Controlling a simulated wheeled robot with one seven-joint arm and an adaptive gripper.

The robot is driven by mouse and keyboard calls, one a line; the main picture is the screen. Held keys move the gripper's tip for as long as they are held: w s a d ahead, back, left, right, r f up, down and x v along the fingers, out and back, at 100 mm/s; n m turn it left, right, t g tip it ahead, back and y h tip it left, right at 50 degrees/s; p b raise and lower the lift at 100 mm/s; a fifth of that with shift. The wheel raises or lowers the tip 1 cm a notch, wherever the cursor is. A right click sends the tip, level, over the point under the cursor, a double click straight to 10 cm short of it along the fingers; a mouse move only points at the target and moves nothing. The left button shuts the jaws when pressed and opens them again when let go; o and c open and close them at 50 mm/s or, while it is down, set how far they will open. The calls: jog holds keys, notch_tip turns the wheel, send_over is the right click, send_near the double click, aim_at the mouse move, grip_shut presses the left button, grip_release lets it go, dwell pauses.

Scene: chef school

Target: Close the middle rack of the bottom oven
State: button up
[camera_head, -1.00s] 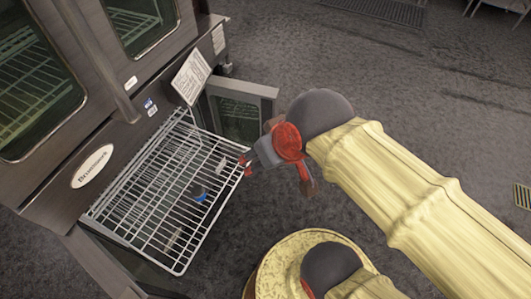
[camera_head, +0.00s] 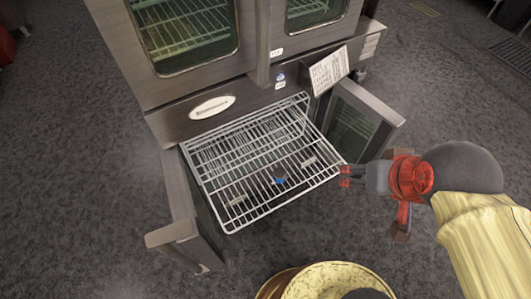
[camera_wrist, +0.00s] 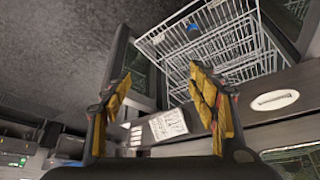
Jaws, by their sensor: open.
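The wire rack (camera_head: 291,197) is pulled out of the bottom oven, between its open left door (camera_head: 186,215) and open right door (camera_head: 362,112). More wires show beneath it, so I cannot tell clearly how many racks are there. My gripper (camera_head: 345,176) is by the rack's front right corner, and I cannot tell whether it touches. In the wrist view, my gripper (camera_wrist: 160,72) is open, with nothing between its yellow-padded fingers. The rack (camera_wrist: 215,42) appears beyond the right finger there.
The upper oven (camera_head: 260,45) has its glass doors shut. A paper card (camera_head: 328,71) stands by the oven front. A blue thing (camera_head: 279,181) and light pieces show at the rack, on or below it. Grey floor (camera_head: 80,190) is clear to the left and right.

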jog(key=shift+c, duration=1.2)
